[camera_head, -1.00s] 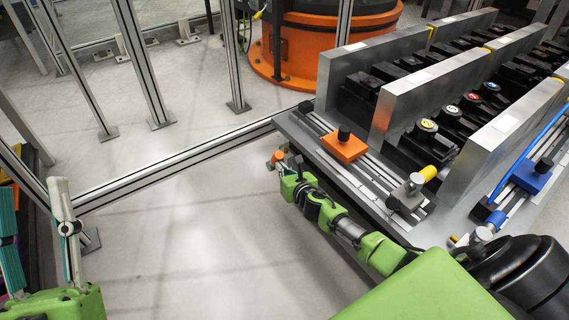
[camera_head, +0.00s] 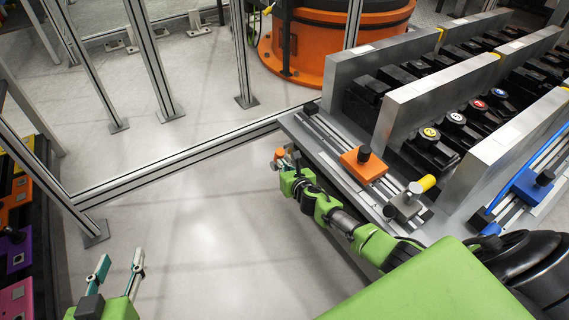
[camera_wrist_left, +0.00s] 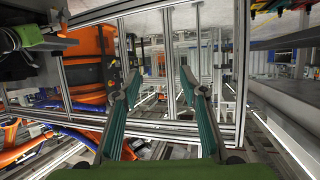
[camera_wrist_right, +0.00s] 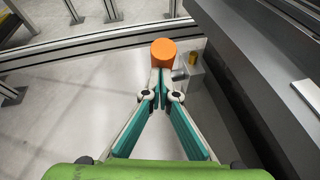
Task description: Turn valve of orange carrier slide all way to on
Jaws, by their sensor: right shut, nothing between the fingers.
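The orange carrier slide (camera_head: 364,163) sits on its rail at the near side of the metal fixture, with a black knob on top. An orange round valve knob (camera_wrist_right: 163,52) shows in the right wrist view, just beyond the closed fingertips of my right gripper (camera_wrist_right: 161,76); whether they touch I cannot tell. In the head view the orange knob (camera_head: 279,153) is small and partly hidden by this gripper (camera_head: 285,163), beside the fixture's left edge. My right gripper is shut and empty. My left gripper (camera_head: 118,264) is open and empty over the floor at lower left; its spread fingers show in the left wrist view (camera_wrist_left: 160,83).
Upright metal plates (camera_head: 428,98) stand behind. An aluminium frame rail (camera_head: 190,158) crosses the floor. Coloured blocks (camera_head: 18,190) line the left edge. The middle floor is clear.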

